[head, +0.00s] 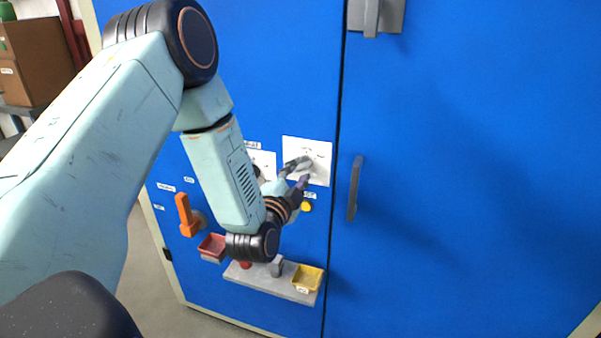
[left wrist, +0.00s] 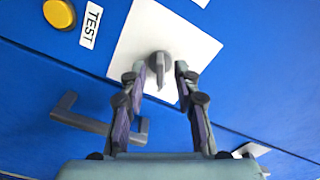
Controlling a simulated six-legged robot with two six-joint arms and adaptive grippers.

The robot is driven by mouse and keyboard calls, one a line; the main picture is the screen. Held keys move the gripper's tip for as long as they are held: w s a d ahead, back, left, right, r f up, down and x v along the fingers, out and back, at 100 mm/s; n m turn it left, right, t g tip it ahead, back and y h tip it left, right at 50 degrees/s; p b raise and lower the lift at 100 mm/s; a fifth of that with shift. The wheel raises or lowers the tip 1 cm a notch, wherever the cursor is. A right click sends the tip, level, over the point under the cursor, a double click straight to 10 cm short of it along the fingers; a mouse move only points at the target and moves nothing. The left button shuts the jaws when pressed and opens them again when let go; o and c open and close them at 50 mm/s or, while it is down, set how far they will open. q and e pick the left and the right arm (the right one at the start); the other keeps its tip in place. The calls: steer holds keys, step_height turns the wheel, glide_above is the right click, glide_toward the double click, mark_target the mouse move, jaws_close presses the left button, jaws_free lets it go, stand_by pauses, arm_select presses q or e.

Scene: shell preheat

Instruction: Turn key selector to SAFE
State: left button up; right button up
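The key selector (left wrist: 159,66) is a grey knob with a raised bar on a white plate (left wrist: 135,45). The plate also shows in the head view (head: 322,150), on the blue cabinet's left door. My left gripper (left wrist: 158,76) is open in front of the plate. Its two fingers stand on either side of the knob, with a visible gap on each side. In the head view my left gripper (head: 303,172) partly covers the plate and knob. The position markings are too small to read. My right gripper is not in view.
A yellow button (left wrist: 59,13) with a TEST label (left wrist: 91,26) is close to the plate. A grey door handle (head: 355,188) sticks out to the right. An orange lever (head: 186,215), a red bin (head: 212,247), and a shelf (head: 245,278) with a yellow bin (head: 308,279) are lower.

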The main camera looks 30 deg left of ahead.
arm_select(q)
steer(key=shift+w+r, duration=0.2)
steer(key=shift+w, duration=0.4)
steer(key=shift+w+a+f, duration=0.1)
steer(key=shift+w+f, duration=0.05)
steer(key=shift+c, duration=0.3)
jaws_close()
